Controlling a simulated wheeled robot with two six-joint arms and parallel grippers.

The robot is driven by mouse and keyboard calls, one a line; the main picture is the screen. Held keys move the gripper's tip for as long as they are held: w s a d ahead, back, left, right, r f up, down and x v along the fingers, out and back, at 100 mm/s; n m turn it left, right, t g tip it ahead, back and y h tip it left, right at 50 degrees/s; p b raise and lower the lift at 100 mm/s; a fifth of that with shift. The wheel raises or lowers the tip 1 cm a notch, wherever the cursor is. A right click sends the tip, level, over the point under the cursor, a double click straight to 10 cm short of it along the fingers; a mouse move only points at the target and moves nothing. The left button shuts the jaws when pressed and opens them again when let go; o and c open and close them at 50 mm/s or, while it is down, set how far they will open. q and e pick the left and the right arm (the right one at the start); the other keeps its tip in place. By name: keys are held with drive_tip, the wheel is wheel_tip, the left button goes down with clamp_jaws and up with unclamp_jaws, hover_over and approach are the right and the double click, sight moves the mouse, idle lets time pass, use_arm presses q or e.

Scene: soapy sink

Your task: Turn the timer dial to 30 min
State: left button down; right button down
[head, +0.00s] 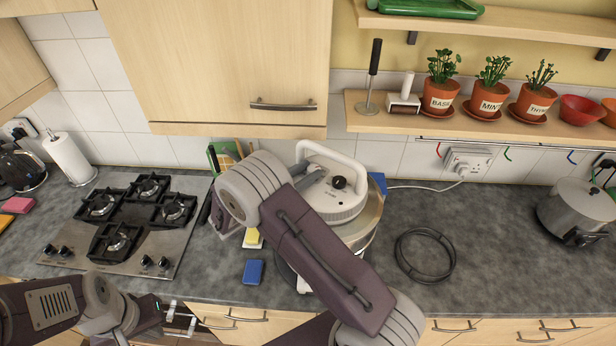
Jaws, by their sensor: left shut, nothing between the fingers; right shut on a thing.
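A large round white-lidded appliance (345,208) with an arched white handle stands on the counter at the centre. A small black knob (339,182) shows on its lid. My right arm crosses in front of the appliance and hides much of its front and left side. I cannot make out a timer dial or its markings. My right gripper is hidden behind my own arm, so its contact is not visible. My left gripper (180,318) is shut and empty, low at the front left by the counter's front edge, well apart from the appliance.
A gas hob (130,222) lies left of the appliance. A yellow sponge (252,238) and a blue sponge (253,272) lie nearby. Counter between cable and pot is clear.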

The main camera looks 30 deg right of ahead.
drive_tip(key=m+g, duration=0.1)
drive_tip(key=g, duration=0.1)
drive_tip(key=m+g+b, duration=0.2)
drive_tip(key=g, duration=0.1)
drive_tip(key=shift+w+f+m+g+h, duration=0.2)
drive_tip(key=shift+w+m+g+h, duration=0.1)
drive_tip(key=shift+w, duration=0.1)
drive_tip(key=shift+w+r+m+g+b, duration=0.15)
drive_tip(key=shift+m+g+b, duration=0.2)
drive_tip(key=shift+m+g, duration=0.65)
drive_tip(key=shift+g, duration=0.4)
drive_tip(key=c, duration=1)
unclamp_jaws()
drive_tip(key=shift+o, duration=0.2)
drive_tip(key=shift+r+n+t, duration=0.15)
drive_tip(key=shift+n+t, duration=0.15)
